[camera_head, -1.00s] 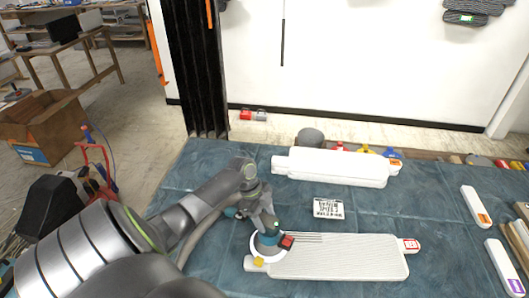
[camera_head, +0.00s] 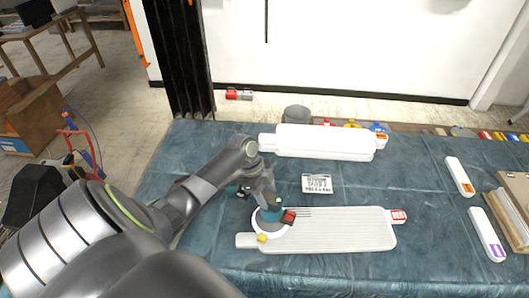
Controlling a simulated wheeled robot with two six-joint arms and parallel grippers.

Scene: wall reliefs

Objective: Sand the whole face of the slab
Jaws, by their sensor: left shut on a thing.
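The slab (camera_head: 345,235) is a pale, finely ribbed board lying flat on the blue cloth, with a narrower end at left and a red tag at its right end. My left gripper (camera_head: 266,198) is shut on a teal and black sander (camera_head: 270,216). The sander has a round white rim, and stands over the left part of the slab. It seems to touch the face; its underside is hidden. My right gripper is not in view.
Stacked white boards (camera_head: 322,142) lie behind the slab. A printed card (camera_head: 317,184) lies between them. Two white bars (camera_head: 487,235) (camera_head: 459,176) and a wooden box (camera_head: 513,205) are at right. The blue-covered table (camera_head: 420,200) has bare cloth around the slab.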

